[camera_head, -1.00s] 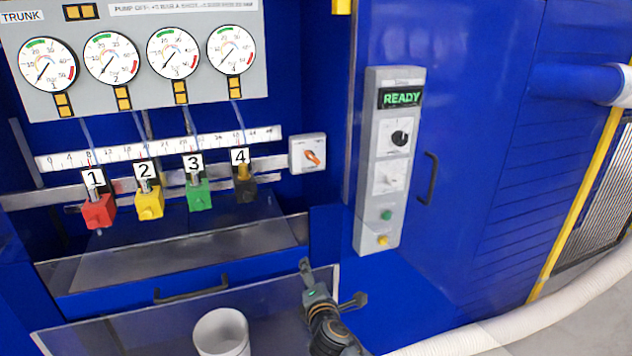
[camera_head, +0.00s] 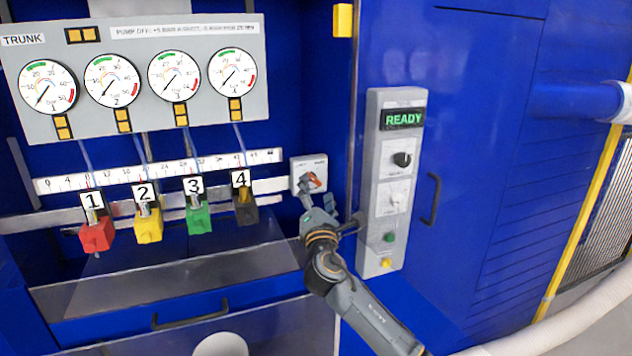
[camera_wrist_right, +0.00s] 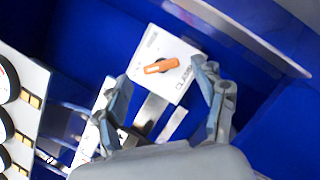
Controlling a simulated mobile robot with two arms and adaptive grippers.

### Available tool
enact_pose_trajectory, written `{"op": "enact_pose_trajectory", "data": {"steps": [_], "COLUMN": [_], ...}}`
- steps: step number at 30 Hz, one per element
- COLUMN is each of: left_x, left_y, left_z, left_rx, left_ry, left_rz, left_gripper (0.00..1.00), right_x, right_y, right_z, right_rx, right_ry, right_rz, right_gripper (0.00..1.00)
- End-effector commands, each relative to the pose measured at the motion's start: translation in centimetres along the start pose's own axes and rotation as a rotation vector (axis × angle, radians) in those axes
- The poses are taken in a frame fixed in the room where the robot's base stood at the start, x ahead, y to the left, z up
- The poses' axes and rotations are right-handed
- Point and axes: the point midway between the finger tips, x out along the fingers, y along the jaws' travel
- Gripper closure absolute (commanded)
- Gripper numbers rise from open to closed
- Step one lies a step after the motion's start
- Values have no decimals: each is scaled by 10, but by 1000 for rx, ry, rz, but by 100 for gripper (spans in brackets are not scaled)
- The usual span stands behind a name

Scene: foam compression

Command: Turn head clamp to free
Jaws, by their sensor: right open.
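The head clamp switch is a white square plate (camera_head: 297,164) with an orange rotary knob (camera_head: 314,180), right of the ruler rail in the head view. In the right wrist view the plate (camera_wrist_right: 186,55) and the knob (camera_wrist_right: 161,66) lie ahead, between and beyond the fingertips. The plate's lettering is too small to read fully. My right gripper (camera_head: 318,203) is just in front of and below the knob, partly covering the plate. It is open, its fingers (camera_wrist_right: 165,82) apart on either side of the plate, with nothing between them. My left gripper is not in view.
A control panel (camera_head: 377,225) reading READY stands right of the switch. Numbered red (camera_head: 96,236), yellow (camera_head: 148,226), green (camera_head: 199,218) and black (camera_head: 243,213) blocks line the rail on the left. A gauge board (camera_head: 200,112) hangs above. A white cup (camera_head: 220,345) is at the bottom.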

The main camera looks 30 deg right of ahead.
Motion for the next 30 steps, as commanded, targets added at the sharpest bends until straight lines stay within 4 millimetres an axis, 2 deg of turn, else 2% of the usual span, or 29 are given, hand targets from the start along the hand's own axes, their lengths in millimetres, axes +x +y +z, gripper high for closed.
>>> {"op": "enact_pose_trajectory", "data": {"steps": [1,6,17,25,30], "left_x": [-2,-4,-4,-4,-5], "left_y": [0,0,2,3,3], "left_z": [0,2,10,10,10], "left_rx": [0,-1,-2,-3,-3], "left_ry": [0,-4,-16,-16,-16], "left_rz": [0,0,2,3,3], "left_gripper": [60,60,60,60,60], "right_x": [9,24,28,28,28], "right_y": [1,0,0,0,0], "right_z": [1,0,-1,-1,-1], "right_rx": [0,0,1,1,6], "right_ry": [-1,0,1,1,1], "right_rz": [-1,0,0,0,-2], "right_gripper": [30,30,30,85,85]}}
